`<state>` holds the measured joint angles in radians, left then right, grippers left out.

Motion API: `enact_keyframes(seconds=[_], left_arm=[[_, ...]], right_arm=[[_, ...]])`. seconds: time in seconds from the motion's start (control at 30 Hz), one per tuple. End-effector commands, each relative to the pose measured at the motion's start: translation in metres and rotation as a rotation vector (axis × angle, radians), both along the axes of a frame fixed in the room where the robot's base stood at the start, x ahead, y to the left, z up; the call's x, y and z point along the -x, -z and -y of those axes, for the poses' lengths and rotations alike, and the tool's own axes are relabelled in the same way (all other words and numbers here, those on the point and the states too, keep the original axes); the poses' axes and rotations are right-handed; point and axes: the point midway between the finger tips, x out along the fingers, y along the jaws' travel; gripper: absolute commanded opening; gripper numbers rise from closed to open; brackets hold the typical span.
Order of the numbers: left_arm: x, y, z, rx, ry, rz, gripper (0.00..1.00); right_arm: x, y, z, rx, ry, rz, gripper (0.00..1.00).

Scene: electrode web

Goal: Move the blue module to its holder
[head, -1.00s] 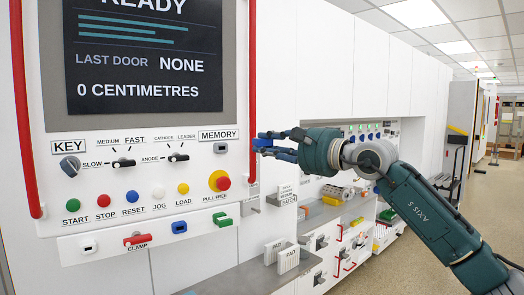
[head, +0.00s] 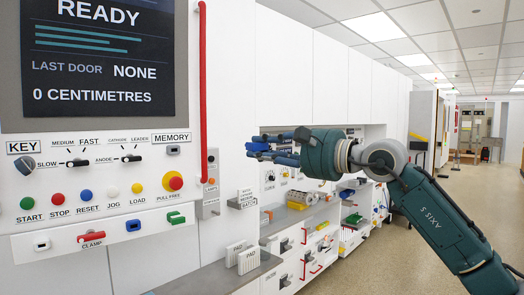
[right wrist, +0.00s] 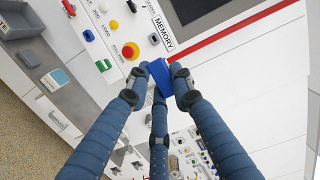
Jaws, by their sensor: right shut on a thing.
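My right gripper (head: 268,147) reaches in from the right, level with the lower half of the control panel and apart from it in the picture. In the right wrist view its three dark blue fingers (right wrist: 160,82) are closed around a bright blue module (right wrist: 158,73), which sits between the fingertips. In the head view I cannot pick out the module from the fingers. A blue block-shaped socket (head: 133,225) is on the panel's lower strip, between the red clamp handle (head: 91,237) and a green piece (head: 175,217). Which part is the holder, I cannot tell. My left gripper is out of view.
The panel has a small port under the MEMORY label (head: 171,136), a yellow-red stop button (head: 172,181) and a red vertical rail (head: 203,90). Pale PAD blocks (head: 249,261) stand on a grey ledge below. A worktop with small parts lies behind the gripper. Open floor is at right.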

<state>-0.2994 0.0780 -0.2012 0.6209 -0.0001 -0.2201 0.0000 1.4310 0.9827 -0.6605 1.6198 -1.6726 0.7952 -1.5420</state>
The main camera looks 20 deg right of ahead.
Motion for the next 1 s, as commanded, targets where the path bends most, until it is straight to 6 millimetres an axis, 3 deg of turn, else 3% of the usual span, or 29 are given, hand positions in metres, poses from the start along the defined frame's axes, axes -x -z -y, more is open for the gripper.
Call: enact_keyframes(seconds=[0.83, 1.0], left_arm=[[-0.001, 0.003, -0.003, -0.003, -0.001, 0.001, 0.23], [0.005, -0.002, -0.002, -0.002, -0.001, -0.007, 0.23]], right_arm=[[0.008, -0.001, 0.002, -0.001, 0.000, 0.001, 0.00], [0.001, 0.011, -0.011, 0.000, -0.019, -0.005, 0.00]])
